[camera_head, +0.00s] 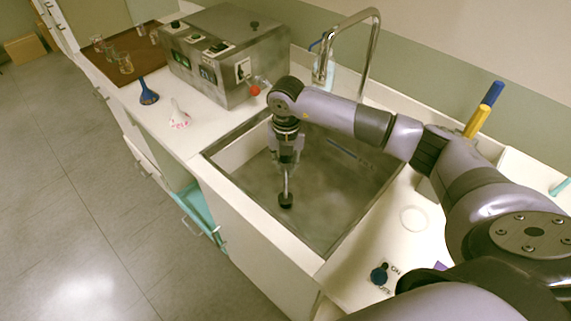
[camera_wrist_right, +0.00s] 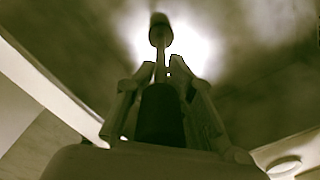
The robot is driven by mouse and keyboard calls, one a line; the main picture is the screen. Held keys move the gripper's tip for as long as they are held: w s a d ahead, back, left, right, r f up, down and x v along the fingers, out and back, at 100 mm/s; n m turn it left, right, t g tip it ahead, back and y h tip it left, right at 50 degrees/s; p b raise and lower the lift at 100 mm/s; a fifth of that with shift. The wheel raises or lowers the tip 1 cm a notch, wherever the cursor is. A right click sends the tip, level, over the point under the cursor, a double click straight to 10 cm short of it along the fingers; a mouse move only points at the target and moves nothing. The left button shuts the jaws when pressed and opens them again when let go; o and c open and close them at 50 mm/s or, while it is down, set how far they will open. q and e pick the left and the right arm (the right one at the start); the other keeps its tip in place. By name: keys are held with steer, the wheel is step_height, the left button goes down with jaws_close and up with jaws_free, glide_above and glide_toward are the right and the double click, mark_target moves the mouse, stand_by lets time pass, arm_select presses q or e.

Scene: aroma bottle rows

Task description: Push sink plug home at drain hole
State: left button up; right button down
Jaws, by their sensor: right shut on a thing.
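The sink plug (camera_head: 286,200) is a dark stopper at the lower end of a thin light stem. It is at the floor of the steel sink (camera_head: 330,195), below my right gripper (camera_head: 287,165). That gripper points down and is shut on the stem. In the right wrist view the stem runs between the fingers of the gripper (camera_wrist_right: 163,80) to the dark plug (camera_wrist_right: 160,28) at the top. I see no drain hole; whether the plug sits over it or in it, I cannot tell. My left gripper is not in view.
The sink walls surround the gripper. A tall faucet (camera_head: 373,50) stands behind the sink, near my right arm. A steel box with switches (camera_head: 225,55) stands to the left.

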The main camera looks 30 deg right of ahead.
steer(key=shift+f+b, duration=0.95)
steer(key=shift+f, duration=0.3)
steer(key=c, duration=1.3)
jaws_free()
step_height(320, 180, up, 12)
steer(key=shift+r, duration=0.1)
